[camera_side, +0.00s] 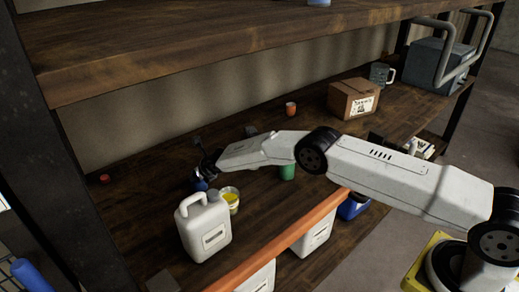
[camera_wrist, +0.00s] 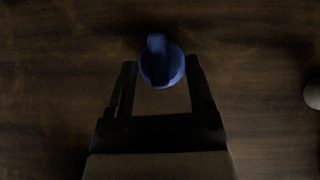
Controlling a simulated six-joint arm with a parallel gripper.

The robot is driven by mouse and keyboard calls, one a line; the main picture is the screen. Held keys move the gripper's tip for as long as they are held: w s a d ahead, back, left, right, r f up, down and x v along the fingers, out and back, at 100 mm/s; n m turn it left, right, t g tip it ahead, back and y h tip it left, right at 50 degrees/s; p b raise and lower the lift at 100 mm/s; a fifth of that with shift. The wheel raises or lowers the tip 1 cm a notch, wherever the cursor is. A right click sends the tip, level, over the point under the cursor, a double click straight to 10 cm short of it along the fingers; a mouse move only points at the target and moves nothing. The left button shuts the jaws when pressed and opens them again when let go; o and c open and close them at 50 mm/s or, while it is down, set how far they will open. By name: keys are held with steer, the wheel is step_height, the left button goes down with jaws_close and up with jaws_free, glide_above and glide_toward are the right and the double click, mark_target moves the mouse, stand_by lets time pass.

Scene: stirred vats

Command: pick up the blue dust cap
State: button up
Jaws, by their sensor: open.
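The blue dust cap (camera_wrist: 162,66) is round with a raised ridge across its top. In the wrist view it lies on the dark wooden board between the tips of my open gripper (camera_wrist: 161,65).
A white jug (camera_side: 204,235) and a yellow-filled tub (camera_side: 231,199) stand close in front. A green container (camera_side: 287,172) is under my arm. An orange cup (camera_side: 291,109), a cardboard box (camera_side: 353,99) and a red cap (camera_side: 105,179) are farther off. An upper shelf (camera_side: 200,50) overhangs.

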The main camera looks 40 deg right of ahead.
steer(key=shift+w+f, duration=0.2)
steer(key=shift+f, duration=0.1)
stand_by(0.6)
jaws_close()
